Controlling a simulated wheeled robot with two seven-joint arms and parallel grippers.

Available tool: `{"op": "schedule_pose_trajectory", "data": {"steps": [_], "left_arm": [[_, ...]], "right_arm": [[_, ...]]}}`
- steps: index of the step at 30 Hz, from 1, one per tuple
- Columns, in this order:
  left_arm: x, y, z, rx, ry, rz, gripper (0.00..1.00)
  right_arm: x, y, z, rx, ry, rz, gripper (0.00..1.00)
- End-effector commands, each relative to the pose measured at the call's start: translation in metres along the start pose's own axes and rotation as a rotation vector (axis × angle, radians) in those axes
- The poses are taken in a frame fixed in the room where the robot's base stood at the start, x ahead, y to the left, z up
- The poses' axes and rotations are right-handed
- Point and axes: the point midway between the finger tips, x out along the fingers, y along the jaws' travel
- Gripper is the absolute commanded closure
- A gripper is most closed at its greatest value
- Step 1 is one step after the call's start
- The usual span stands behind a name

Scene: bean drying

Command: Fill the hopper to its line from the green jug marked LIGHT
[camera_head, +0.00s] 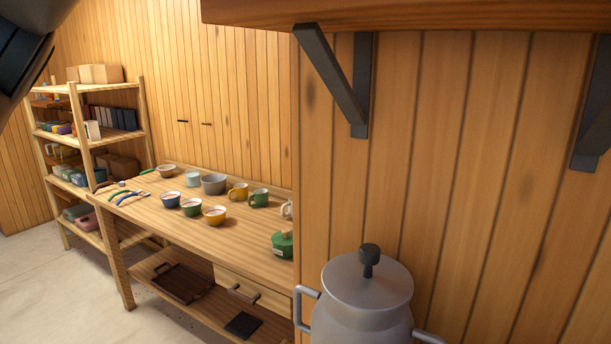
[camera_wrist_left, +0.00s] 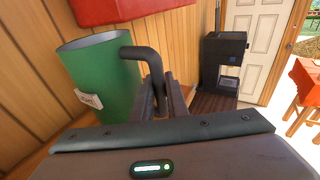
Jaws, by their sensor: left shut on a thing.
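A green jug (camera_wrist_left: 108,85) stands out at the left of the left wrist view. It has a dark curved handle (camera_wrist_left: 140,53) and a white label (camera_wrist_left: 88,98) whose lettering is too small to read surely. My left gripper (camera_wrist_left: 160,92) is shut on this handle. The jug looks near upright, and its contents are hidden. In the head view only part of my arm shows at the top left. My right gripper is in neither view. I cannot make out the hopper or its line with certainty.
A red object (camera_wrist_left: 125,8) hangs over the jug's top edge in view. A black machine (camera_wrist_left: 222,62) stands near a white door (camera_wrist_left: 262,35). The head view shows a lidded metal can (camera_head: 365,295), a wooden bench (camera_head: 170,225) with bowls and mugs, and shelves (camera_head: 110,140).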

Motion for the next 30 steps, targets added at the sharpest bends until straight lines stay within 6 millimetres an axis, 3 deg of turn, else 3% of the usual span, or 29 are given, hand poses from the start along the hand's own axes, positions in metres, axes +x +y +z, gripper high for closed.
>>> {"op": "schedule_pose_trajectory", "data": {"steps": [26,30], "left_arm": [[-0.007,0.000,0.036,0.004,-0.013,0.001,1.00],[-0.007,0.000,0.035,0.005,-0.014,0.001,1.00]], "right_arm": [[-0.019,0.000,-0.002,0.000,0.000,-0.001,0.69],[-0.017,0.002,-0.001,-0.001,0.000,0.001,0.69]]}}
